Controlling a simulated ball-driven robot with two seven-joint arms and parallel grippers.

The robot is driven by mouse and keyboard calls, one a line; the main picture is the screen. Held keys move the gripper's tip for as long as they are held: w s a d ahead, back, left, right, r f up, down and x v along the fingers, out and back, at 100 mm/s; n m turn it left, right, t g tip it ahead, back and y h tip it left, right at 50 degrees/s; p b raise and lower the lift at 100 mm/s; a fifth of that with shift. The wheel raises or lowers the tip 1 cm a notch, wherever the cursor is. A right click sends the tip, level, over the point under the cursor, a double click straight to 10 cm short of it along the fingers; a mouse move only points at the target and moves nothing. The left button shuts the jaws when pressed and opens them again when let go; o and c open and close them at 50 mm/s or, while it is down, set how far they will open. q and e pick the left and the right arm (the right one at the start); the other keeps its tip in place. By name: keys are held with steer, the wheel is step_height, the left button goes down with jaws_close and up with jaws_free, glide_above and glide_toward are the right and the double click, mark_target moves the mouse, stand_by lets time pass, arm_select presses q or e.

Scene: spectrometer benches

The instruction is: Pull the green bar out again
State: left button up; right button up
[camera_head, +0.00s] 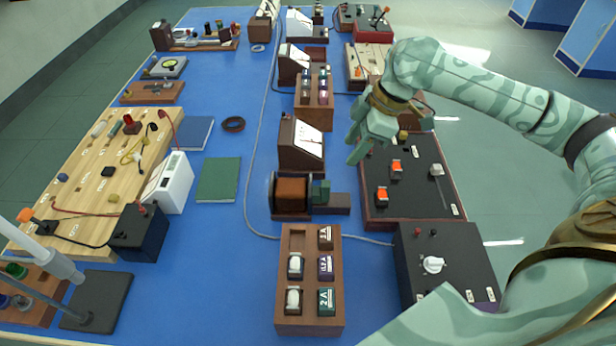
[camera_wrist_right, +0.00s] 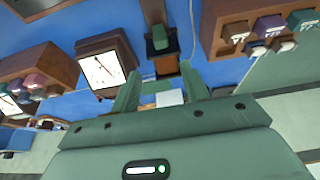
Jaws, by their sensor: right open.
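The green bar (camera_head: 320,190) shows as a dark green block at the right side of a dark coil device with a brown middle (camera_head: 291,192). It sits over the device's wooden base; how far it reaches inside is hidden. It also shows in the right wrist view (camera_wrist_right: 158,45), beyond the fingertips. My right gripper (camera_head: 354,150) is open and empty, above and to the right of the green bar, apart from it. In the right wrist view its two fingers (camera_wrist_right: 160,88) stand wide apart. My left gripper is not in view.
A wooden rack of labelled blocks (camera_head: 283,280) stands in front of the coil device, and a dial meter (camera_head: 301,143) behind it. A black switch panel (camera_head: 410,185) lies under my right arm. A grey cable (camera_head: 248,190) runs on the left.

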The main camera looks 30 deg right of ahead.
mark_target(327, 183)
steer(key=b+x, duration=0.6)
steer(key=x, duration=1)
steer(key=shift+s+b, duration=0.1)
steer(key=shift+b, duration=0.25)
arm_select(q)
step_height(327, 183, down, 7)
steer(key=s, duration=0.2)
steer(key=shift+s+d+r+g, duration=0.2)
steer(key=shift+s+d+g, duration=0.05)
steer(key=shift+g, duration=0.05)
arm_select(e)
jaws_close()
steer(key=s+d+p, duration=0.1)
steer(key=d+p, duration=0.1)
steer(key=d, duration=0.1)
steer(key=s+d+p, duration=0.1)
steer(key=shift+s+d+r, duration=0.15)
steer(key=shift+s+d, duration=0.05)
steer(key=shift+s, duration=0.15)
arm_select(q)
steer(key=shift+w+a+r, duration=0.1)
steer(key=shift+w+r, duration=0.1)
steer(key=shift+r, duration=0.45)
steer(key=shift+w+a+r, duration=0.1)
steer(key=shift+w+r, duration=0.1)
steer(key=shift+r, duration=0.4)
